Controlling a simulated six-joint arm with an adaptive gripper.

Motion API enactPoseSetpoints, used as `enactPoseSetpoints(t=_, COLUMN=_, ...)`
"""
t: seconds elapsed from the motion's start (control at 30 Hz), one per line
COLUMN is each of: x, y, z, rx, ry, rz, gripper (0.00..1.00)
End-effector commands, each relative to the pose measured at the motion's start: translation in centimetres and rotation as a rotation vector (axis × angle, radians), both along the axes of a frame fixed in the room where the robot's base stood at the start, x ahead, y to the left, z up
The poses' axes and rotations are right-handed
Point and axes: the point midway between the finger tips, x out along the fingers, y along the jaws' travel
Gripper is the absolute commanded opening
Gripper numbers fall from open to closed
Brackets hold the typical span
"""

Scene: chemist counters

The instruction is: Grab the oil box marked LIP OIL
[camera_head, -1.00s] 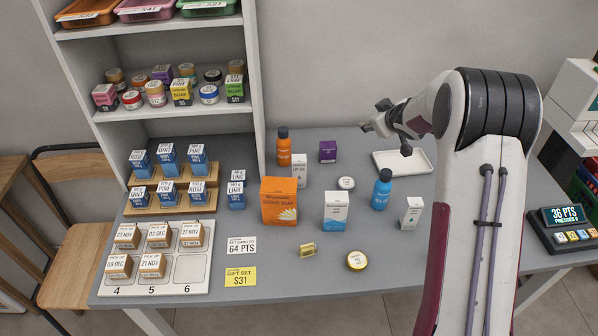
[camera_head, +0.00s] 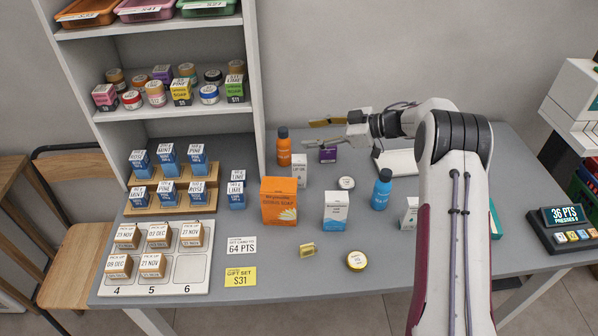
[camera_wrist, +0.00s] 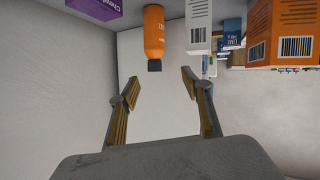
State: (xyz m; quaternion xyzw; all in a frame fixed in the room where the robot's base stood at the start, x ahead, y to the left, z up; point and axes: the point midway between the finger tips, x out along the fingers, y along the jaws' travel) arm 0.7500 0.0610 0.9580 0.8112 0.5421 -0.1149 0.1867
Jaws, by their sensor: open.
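I cannot read LIP OIL on any box. Small white-topped blue boxes (camera_head: 168,157) stand on wooden stepped racks at left, with lettering like MINT, PINE and ROSE. Two more blue boxes (camera_head: 237,196), apparently LIME, stand beside them. Other cartons are a white one by the orange bottle (camera_head: 299,170), a white-and-blue one (camera_head: 336,213), a white one partly behind my arm (camera_head: 409,213) and a purple one (camera_head: 327,154). My gripper (camera_head: 322,134) is open and empty above the back of the counter, near the purple box. In the wrist view my gripper (camera_wrist: 161,78) has nothing between its fingers.
A white tray (camera_head: 397,164) is partly hidden by my arm. A shelf unit (camera_head: 257,80) rises at left.

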Motion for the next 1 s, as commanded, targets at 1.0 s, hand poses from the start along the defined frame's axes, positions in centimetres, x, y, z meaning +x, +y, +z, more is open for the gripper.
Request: enactPoseSetpoints(t=1.0, x=-5.1, y=2.2, z=0.0, rx=0.104, ry=0.161, rz=0.164, gripper=0.48)
